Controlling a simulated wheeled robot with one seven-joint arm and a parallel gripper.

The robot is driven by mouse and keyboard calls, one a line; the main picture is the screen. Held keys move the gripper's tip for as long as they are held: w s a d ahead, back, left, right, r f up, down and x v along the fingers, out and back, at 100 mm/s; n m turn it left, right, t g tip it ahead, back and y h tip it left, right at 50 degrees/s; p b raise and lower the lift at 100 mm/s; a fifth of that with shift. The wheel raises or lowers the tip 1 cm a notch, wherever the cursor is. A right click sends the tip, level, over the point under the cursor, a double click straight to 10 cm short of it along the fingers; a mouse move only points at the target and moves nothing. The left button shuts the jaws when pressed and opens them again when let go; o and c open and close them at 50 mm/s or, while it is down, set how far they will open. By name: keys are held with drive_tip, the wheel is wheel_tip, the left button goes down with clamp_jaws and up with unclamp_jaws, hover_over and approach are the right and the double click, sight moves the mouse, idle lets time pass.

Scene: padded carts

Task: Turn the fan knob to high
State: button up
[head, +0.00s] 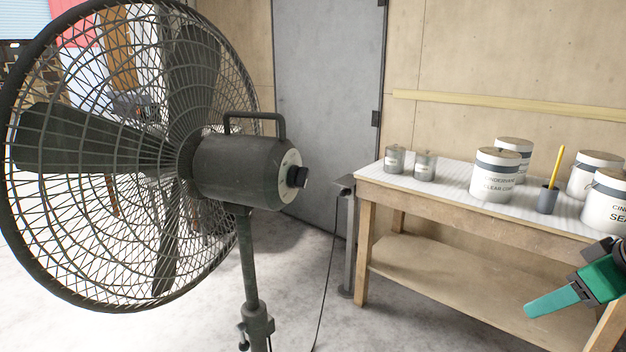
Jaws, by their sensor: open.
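A large dark pedestal fan (239,170) stands at the left, its round wire cage facing left and away. Its black knob (297,177) sticks out from a pale dial plate at the back end of the motor housing, facing right. The marks on the dial are too small to read. My gripper (545,303) is at the lower right edge, in front of the workbench, with green fingers pointing left. It is open and empty, well apart from the knob. Part of it is cut off by the picture edge.
A wooden workbench (400,196) stands at the right with several paint cans (496,176) and a dark cup (547,200) holding a yellow stick. A grey door (328,110) is behind. A cable (327,275) runs down to the floor. Open space lies between knob and gripper.

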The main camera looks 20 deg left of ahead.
drive_tip(key=w+a+r+n+t+y, duration=0.1)
drive_tip(key=w+a+r+n+y, duration=0.2)
drive_tip(key=a, duration=0.5)
drive_tip(key=w+a+r+n+y, duration=0.2)
drive_tip(key=a+r+n, duration=0.25)
drive_tip(key=a, duration=0.45)
drive_tip(key=n+g+y, duration=0.1)
drive_tip(key=n+y, duration=0.5)
drive_tip(key=n, duration=0.3)
approach(306, 178)
drive_tip(key=x, duration=0.8)
drive_tip(key=shift+w+a+f, duration=0.15)
drive_tip(key=shift+w+a, duration=0.05)
drive_tip(key=shift+a, duration=0.15)
drive_tip(key=c, duration=1)
